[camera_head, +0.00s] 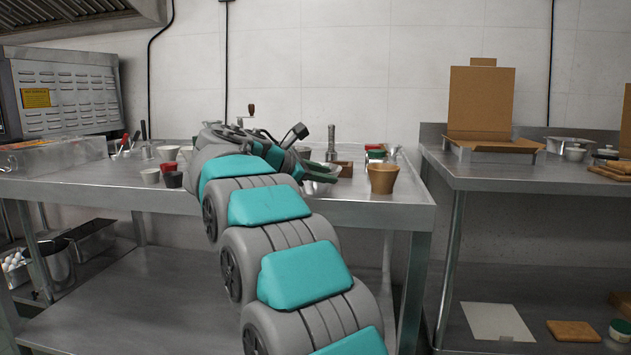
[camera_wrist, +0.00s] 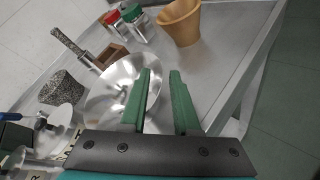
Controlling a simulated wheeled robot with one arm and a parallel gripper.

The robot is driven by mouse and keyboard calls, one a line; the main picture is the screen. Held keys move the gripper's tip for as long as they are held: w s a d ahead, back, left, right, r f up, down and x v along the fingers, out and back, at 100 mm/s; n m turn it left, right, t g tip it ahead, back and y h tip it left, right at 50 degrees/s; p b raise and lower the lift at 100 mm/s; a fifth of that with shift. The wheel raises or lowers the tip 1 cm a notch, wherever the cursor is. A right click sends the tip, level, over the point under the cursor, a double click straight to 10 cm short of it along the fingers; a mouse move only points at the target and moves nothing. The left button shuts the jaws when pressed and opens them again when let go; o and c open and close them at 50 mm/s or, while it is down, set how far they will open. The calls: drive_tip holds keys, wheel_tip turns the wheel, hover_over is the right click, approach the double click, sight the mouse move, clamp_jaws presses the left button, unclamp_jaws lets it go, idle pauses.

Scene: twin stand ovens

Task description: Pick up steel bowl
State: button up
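The steel bowl (camera_wrist: 108,95) is shiny and wide, and stands on the steel table. In the wrist view it lies beyond and to the left of my gripper (camera_wrist: 160,78). I cannot tell if that finger touches the bowl. In the head view only a small part of the bowl (camera_head: 322,176) shows behind my arm, near the green fingers.
A tan wooden cup (camera_head: 382,178) stands right of the bowl near the table's front edge. A wooden block (camera_wrist: 110,54), a dark speckled mortar (camera_wrist: 62,90) and jars with red (camera_wrist: 112,18) and green (camera_wrist: 132,12) lids crowd the bowl. The table's right strip (camera_wrist: 225,70) is clear.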

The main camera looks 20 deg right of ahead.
clamp_jaws()
idle(1.1)
